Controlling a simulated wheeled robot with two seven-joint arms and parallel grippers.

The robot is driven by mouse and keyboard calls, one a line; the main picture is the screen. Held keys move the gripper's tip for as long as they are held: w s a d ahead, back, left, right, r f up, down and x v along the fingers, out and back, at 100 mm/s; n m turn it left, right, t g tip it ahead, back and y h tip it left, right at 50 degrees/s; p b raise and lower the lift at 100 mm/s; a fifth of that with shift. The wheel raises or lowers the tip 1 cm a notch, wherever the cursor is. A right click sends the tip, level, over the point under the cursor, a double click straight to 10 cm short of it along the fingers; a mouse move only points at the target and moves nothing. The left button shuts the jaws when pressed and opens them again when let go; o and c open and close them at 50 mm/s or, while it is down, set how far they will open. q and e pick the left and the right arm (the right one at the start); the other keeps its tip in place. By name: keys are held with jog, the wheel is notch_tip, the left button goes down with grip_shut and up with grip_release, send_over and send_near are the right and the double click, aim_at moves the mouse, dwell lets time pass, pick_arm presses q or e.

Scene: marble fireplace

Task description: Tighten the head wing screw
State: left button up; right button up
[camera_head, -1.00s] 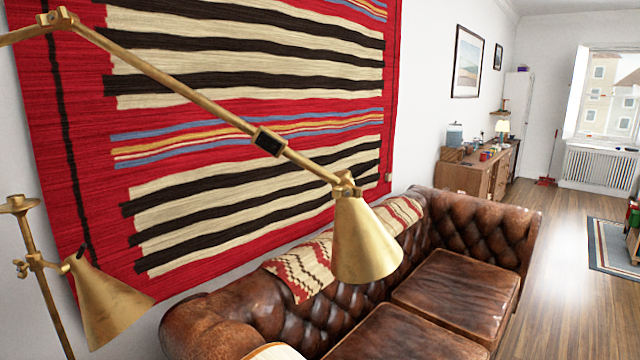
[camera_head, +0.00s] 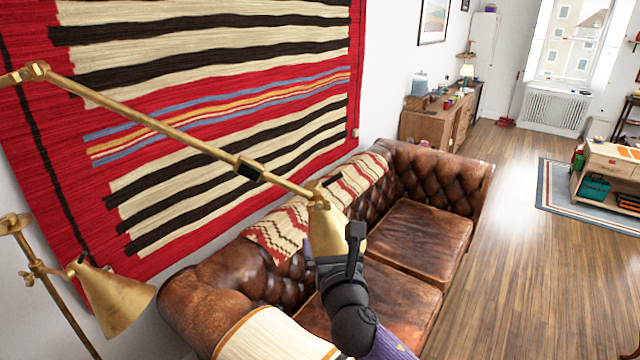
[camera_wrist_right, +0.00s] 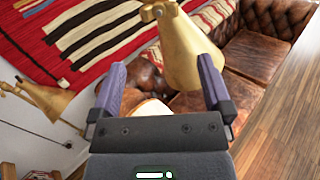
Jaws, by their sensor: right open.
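A brass floor lamp has a long arm (camera_head: 150,120) crossing the head view and a brass cone head (camera_head: 322,212) at its lower right end. The cone head is large in the right wrist view (camera_wrist_right: 188,58). The small brass joint with the head wing screw (camera_head: 318,188) is at the top of the cone; its wings are hard to make out. The joint also shows at the top edge of the right wrist view (camera_wrist_right: 152,11). My right gripper (camera_head: 332,240) is open and empty, its fingers just below and in front of the cone. My left gripper is out of view.
A second brass lamp head (camera_head: 115,298) on a stand is at lower left. A brown leather sofa (camera_head: 415,240) stands behind and below the cone. A striped red rug (camera_head: 110,135) hangs on the wall.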

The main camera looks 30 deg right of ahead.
aim_at(320, 209)
jog(key=x, duration=0.6)
jog(key=b+x, duration=0.1)
jog(key=x, duration=0.3)
jog(key=shift+r, duration=0.4)
jog(key=shift+s, duration=0.1)
jog(key=c, duration=1.1)
